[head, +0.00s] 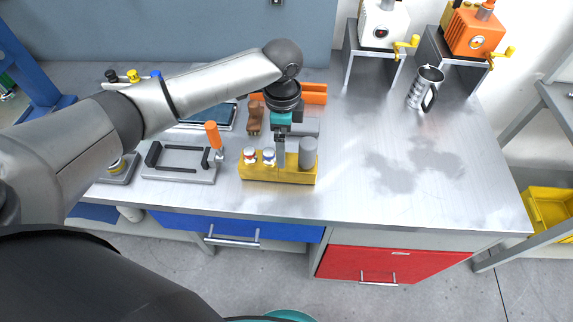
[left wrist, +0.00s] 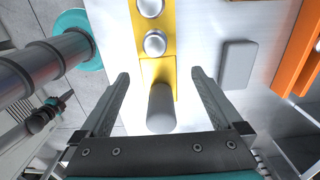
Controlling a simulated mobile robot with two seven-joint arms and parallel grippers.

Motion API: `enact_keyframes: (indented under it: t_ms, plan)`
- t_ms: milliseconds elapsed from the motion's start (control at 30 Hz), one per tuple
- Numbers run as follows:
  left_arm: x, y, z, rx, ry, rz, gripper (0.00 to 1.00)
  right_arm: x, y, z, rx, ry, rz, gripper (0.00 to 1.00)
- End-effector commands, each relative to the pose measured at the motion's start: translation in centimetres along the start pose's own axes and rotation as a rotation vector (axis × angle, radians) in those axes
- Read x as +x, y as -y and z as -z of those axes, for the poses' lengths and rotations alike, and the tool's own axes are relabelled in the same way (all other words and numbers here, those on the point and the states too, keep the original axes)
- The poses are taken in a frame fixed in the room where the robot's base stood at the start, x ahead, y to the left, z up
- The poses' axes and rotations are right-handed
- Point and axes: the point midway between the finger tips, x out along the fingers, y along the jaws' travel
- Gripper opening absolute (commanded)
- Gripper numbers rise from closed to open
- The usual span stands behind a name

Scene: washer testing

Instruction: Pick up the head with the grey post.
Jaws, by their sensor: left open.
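The head with the grey post (head: 308,152) stands upright at the right end of a yellow block (head: 262,173) on the steel bench. Its grey cylinder (left wrist: 161,108) also shows in the left wrist view, between the lines of my fingers and close to the gripper body. My left gripper (head: 281,158) points down over the block, just left of the grey post in the head view. It is open and empty, and its fingers (left wrist: 160,74) lie on either side of the yellow block. I cannot tell the fingertips' height above the block. My right gripper is not in view.
Two white-capped heads (head: 249,155) (head: 268,157) stand in the block's left part. A grey fixture with an orange-handled clamp (head: 213,135) lies to the left. Orange bins (head: 314,93) are behind. A metal mug (head: 425,88) stands far right. The bench's right middle is clear.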

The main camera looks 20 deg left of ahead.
Motion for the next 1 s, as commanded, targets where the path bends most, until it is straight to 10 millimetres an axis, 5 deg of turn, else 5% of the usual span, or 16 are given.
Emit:
enact_keyframes:
  t_ms: [500, 800, 1000]
  plan:
    - [5.7, -0.4, -0.1, 0.001, 0.001, 0.0, 1.0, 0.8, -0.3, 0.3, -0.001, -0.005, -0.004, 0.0]
    - [6.0, -0.4, -0.1, 0.001, 0.0, 0.002, 1.0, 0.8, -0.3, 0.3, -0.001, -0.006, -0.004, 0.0]
    - [6.0, -0.4, -0.1, 0.001, 0.0, 0.001, 0.78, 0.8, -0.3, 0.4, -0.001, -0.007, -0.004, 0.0]
